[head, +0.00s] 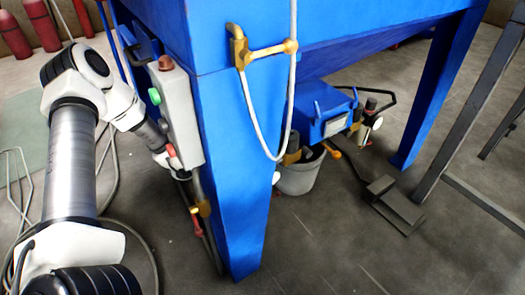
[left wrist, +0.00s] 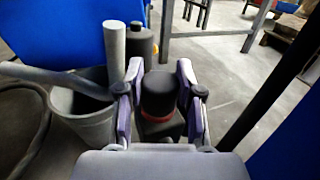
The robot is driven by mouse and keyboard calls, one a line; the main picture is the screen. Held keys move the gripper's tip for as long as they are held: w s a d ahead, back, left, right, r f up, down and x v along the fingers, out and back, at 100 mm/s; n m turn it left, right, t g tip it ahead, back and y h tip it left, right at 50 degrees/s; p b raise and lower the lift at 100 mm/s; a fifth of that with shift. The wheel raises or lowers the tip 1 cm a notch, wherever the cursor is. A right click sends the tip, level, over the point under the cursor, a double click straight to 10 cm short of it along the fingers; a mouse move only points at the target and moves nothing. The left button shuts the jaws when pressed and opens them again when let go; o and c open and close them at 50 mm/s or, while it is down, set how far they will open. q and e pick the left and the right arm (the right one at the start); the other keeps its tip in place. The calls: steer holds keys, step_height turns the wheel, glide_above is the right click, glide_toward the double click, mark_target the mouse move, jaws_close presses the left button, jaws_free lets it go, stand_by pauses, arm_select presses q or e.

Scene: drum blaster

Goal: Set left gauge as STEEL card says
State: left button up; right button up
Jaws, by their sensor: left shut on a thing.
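In the left wrist view my left gripper (left wrist: 158,78) is shut on a black knob (left wrist: 158,98) with a red ring below it, one finger on each side. In the head view my left arm reaches behind the grey control box, and the gripper is hidden. A small white round gauge face (head: 276,178) shows beside the blue leg; its reading is too small to tell. Another white gauge (head: 377,123) is right of the blue box, below a black knob (head: 371,103). A pale label (head: 336,125) is on the blue box; its text is unreadable. My right gripper is out of view.
A blue leg (head: 232,170) and the grey control box (head: 181,118) stand close to my left arm. A grey bucket (head: 302,176) is under the machine. A white hose (head: 252,118) hangs in front of the leg. A black pedal (head: 397,207) lies on the floor.

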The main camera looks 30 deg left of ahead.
arm_select(q)
steer(key=m+g+h+b, duration=0.1)
steer(key=m+g+h, duration=0.1)
steer(key=shift+w+f+g, duration=0.1)
steer(key=shift+f+g, duration=0.05)
steer(key=shift+g, duration=0.15)
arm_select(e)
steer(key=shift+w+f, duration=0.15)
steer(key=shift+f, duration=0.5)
arm_select(q)
steer(key=shift+m+g+h, duration=0.5)
steer(key=shift+m, duration=0.1)
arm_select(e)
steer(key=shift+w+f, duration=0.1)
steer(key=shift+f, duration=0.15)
arm_select(q)
steer(key=shift+m+g+h, duration=0.3)
steer(key=shift+g, duration=0.1)
steer(key=o, duration=1.2)
